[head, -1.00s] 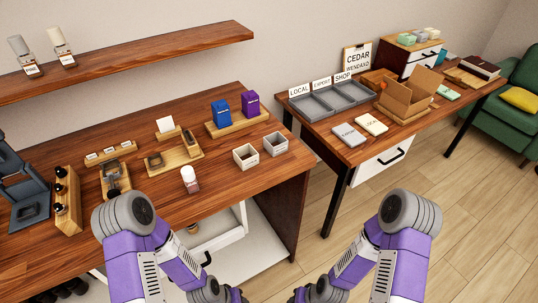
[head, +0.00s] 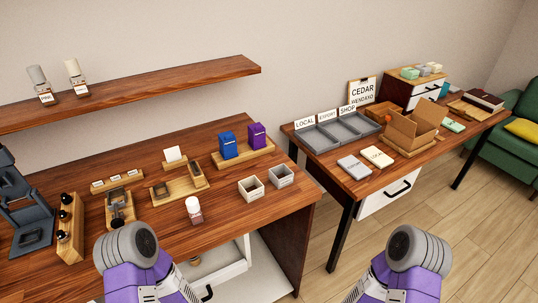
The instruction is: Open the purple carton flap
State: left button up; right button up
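The purple carton (head: 257,136) stands upright on a low wooden tray (head: 232,160) near the back right of the left desk. A blue carton (head: 228,146) stands beside it on the left. The purple carton is small in view, and I cannot tell how its flap sits. Both my arms show at the bottom of the head view, well in front of the cartons. Both grippers are out of view below the frame.
Two small open boxes (head: 251,188) (head: 281,176) stand in front of the cartons. A white-capped bottle (head: 194,210) stands further left. A wooden shelf (head: 150,92) hangs above the desk. The right table holds a grey divided tray (head: 338,130) and an open cardboard box (head: 411,128).

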aim_at(256, 125)
jog(key=z, duration=1.85)
jog(key=i, duration=1.2)
jog(key=u, duration=3.4)
